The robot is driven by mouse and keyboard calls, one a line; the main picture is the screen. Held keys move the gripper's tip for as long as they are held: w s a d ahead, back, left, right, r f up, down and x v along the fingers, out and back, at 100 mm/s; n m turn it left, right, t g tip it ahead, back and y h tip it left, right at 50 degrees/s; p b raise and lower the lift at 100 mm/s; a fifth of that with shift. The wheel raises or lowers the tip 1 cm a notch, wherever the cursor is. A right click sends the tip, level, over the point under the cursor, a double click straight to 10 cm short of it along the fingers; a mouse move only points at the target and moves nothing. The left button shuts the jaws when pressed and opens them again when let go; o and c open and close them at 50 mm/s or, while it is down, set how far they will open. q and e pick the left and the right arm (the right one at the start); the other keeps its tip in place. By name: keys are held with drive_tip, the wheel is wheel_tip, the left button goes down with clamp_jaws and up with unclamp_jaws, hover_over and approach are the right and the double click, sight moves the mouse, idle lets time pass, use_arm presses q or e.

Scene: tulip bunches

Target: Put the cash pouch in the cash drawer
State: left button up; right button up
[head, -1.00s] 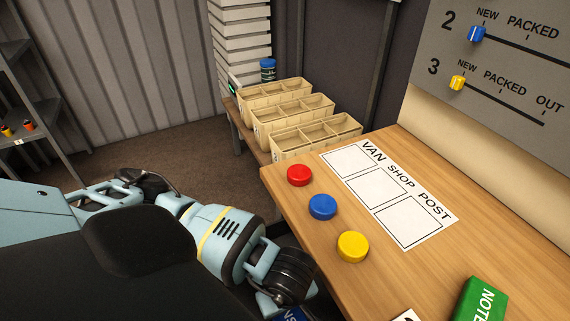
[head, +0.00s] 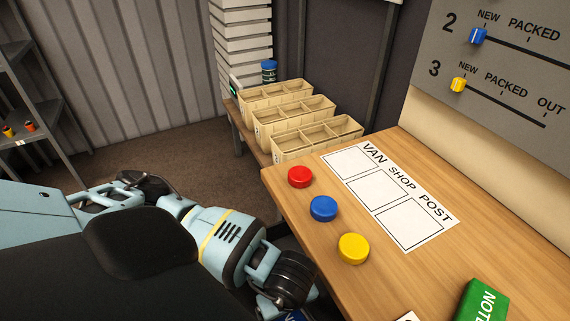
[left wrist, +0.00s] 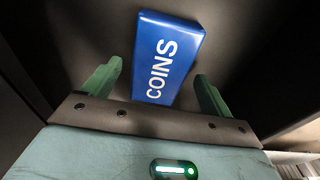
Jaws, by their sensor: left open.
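A blue block-shaped pouch marked COINS (left wrist: 166,60) lies in front of my left gripper (left wrist: 157,72) in the left wrist view. It shows between the two green fingers, which are apart; I see no clear contact with either. In the head view only a small blue lettered piece of the pouch (head: 294,316) shows at the bottom edge, below my left wrist. The left fingers are hidden there. The surface around the pouch is dark, and I cannot tell whether it is the cash drawer. My right gripper is not in view.
The wooden bench (head: 400,285) carries red (head: 300,177), blue (head: 323,208) and yellow (head: 353,248) discs, a VAN SHOP POST sheet (head: 408,226) and a green NOTE item (head: 482,302). Divided wooden boxes (head: 318,139) stand beyond it. A shelf (head: 30,110) stands far left.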

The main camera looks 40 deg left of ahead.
sight(288, 317)
use_arm(q)
wheel_tip(288, 317, up, 12)
drive_tip(key=d+p, duration=0.1)
drive_tip(key=shift+s+d, duration=0.2)
drive_tip(key=shift+s, duration=0.05)
drive_tip(key=shift+f, duration=0.1)
idle(0.4)
